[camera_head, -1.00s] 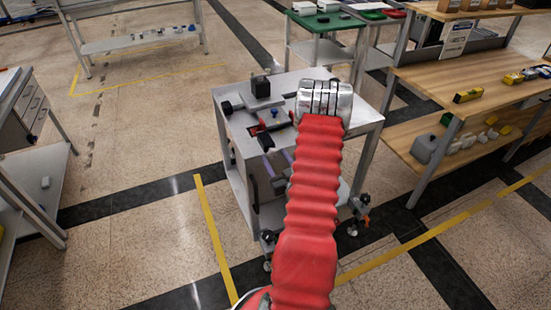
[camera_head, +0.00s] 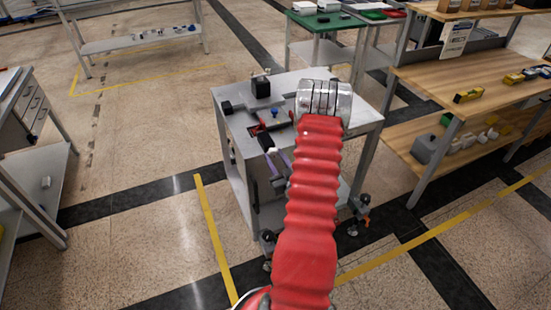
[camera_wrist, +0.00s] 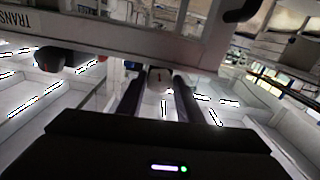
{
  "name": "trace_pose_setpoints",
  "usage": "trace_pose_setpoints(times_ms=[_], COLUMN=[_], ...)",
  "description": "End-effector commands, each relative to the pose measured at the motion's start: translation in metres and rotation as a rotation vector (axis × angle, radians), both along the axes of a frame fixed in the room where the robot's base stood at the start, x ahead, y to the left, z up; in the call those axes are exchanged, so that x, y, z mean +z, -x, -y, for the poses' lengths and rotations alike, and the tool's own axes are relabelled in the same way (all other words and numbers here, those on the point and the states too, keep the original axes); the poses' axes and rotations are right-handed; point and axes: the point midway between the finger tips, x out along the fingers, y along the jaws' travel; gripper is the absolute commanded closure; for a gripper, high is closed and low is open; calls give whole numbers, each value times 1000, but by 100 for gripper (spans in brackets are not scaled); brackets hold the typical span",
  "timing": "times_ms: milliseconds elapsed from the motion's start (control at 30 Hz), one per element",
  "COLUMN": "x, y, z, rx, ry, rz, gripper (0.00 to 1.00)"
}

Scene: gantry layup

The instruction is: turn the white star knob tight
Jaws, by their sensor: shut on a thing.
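In the head view, part of my gripper (camera_head: 281,158) shows at the front of the grey fixture cart (camera_head: 240,137), left of my red arm. I cannot make out the knob there.
On the cart top are a black block (camera_head: 261,88), a small blue knob (camera_head: 274,113) and a black knob (camera_head: 226,107). A wooden bench (camera_head: 440,82) stands to the right. Grey shelving (camera_head: 40,185) stands at the left. The floor between is clear.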

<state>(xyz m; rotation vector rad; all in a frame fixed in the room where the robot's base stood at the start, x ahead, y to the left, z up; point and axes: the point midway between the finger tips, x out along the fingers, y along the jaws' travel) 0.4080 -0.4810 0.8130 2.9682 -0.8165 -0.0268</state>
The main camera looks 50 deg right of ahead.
Motion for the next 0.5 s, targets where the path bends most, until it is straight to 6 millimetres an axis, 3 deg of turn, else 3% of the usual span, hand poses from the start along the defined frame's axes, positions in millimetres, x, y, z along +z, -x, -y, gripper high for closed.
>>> trace_pose_setpoints(times_ms=[500], x=[-1], y=[0], z=[0], rx=[-1], ry=[-165], rz=[97], gripper=[89])
